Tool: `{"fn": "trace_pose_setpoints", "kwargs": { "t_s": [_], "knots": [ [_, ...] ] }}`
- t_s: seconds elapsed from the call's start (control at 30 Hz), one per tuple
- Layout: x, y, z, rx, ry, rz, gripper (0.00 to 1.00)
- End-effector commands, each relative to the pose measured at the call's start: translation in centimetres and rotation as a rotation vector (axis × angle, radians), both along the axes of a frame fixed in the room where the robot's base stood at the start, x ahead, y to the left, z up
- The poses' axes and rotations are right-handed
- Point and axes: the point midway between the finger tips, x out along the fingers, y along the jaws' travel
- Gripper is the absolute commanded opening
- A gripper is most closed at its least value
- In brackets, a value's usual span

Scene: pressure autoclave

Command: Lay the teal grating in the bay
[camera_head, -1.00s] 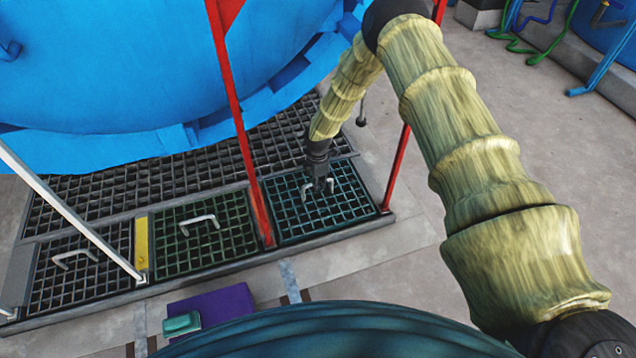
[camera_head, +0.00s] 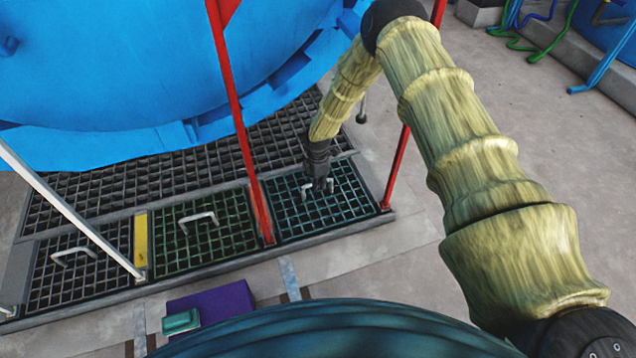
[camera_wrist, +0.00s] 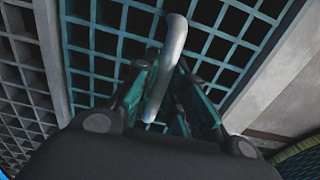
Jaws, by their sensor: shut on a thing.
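The teal grating (camera_head: 345,205) lies at the right end of the front row, within the frame's right-hand bay between the two red posts. In the head view it looks level with the frame around it. It also fills the middle of the wrist view (camera_wrist: 222,48). My gripper (camera_head: 318,187) is over the grating and shut on its pale bar handle (camera_wrist: 170,60), which passes between the fingers (camera_wrist: 165,115). The fingers hide part of the handle and the bars beneath. The grating's exact seating at its far edge is hard to tell.
A green grating (camera_head: 205,235) and a dark grey grating (camera_head: 80,265) lie to the left, with a yellow strip (camera_head: 142,242) between them. Red posts (camera_head: 240,130) and (camera_head: 398,165) flank the bay. The blue vessel (camera_head: 150,70) overhangs behind. A purple block (camera_head: 215,305) stands in front.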

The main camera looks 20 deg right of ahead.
Motion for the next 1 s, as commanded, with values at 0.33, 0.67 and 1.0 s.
{"fn": "trace_pose_setpoints", "kwargs": {
  "t_s": [0.33,0.67,1.0],
  "knots": [
    [0.1,0.0,-0.1,0.000,-0.002,0.000,0.38],
    [-0.1,0.0,-0.2,0.000,0.001,0.000,0.38],
    [0.1,0.0,3.7,0.000,-0.003,0.000,0.38]
  ]
}}
